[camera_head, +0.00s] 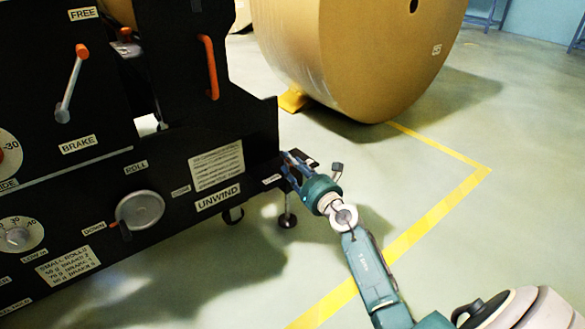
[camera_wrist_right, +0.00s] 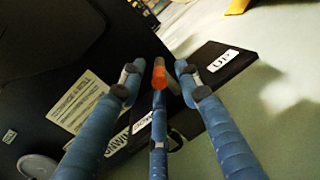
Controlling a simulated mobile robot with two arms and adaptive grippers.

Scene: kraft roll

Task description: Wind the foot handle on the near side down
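In the right wrist view the foot handle shows as an orange knob (camera_wrist_right: 159,73) in front of a black plate (camera_wrist_right: 222,62) labelled UP. The rest of the handle is mostly hidden by my fingers. My right gripper (camera_wrist_right: 157,84) is open, its blue fingers spread around the knob; I cannot tell whether any finger touches it. In the head view my right gripper (camera_head: 294,166) is at the machine's near right corner and hides the handle. Below that corner a levelling foot (camera_head: 287,220) stands on the floor. My left gripper is not in view.
The black unwind machine (camera_head: 190,185) fills the left, with a round roll knob (camera_head: 139,209) and a brake lever (camera_head: 71,85) on its face. A large kraft roll (camera_head: 365,55) stands behind. The floor (camera_head: 520,220) at right is clear, with yellow lines.

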